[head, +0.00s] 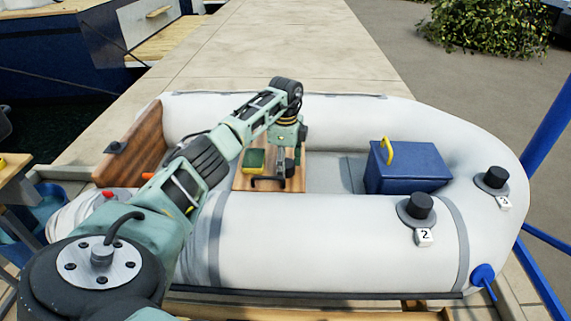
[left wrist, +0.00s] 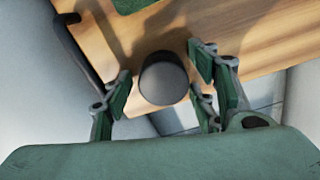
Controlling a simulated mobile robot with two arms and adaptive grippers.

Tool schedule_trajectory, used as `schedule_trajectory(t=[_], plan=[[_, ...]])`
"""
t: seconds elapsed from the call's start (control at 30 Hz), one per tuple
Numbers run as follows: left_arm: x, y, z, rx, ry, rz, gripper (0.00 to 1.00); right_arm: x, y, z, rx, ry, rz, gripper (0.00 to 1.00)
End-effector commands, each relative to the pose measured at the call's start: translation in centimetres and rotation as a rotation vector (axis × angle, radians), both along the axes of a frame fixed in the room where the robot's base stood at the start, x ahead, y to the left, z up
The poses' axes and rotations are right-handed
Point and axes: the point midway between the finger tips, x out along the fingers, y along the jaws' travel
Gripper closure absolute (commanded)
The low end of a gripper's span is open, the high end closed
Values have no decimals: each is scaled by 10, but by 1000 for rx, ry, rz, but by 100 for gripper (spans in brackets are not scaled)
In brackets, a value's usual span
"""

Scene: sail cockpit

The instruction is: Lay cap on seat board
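The seat board (head: 240,182) is a wooden plank across the white inflatable boat. In the left wrist view the board (left wrist: 245,45) fills the upper right. A dark grey round cap (left wrist: 163,78) shows between the fingers of my left gripper (left wrist: 165,88), over or on the board near its edge. The fingers stand apart, with a visible gap on the cap's left side; contact on the right is unclear. In the head view my left gripper (head: 289,158) points down at the board's right part and mostly hides the cap. My right gripper is in neither view.
Black valve caps (head: 420,205) (head: 495,177) sit on the tube. A wooden transom (head: 135,145) stands left.

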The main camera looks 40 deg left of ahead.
Motion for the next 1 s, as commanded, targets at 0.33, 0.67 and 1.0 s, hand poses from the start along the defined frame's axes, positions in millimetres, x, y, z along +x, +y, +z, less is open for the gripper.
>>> schedule_trajectory(t=[0.33,0.67,1.0], plan=[[0,0,1,0,-1,0,41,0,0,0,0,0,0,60],[1,1,55,2,-5,1,41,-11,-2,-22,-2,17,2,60],[1,0,114,0,-3,0,41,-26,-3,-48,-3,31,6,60]])
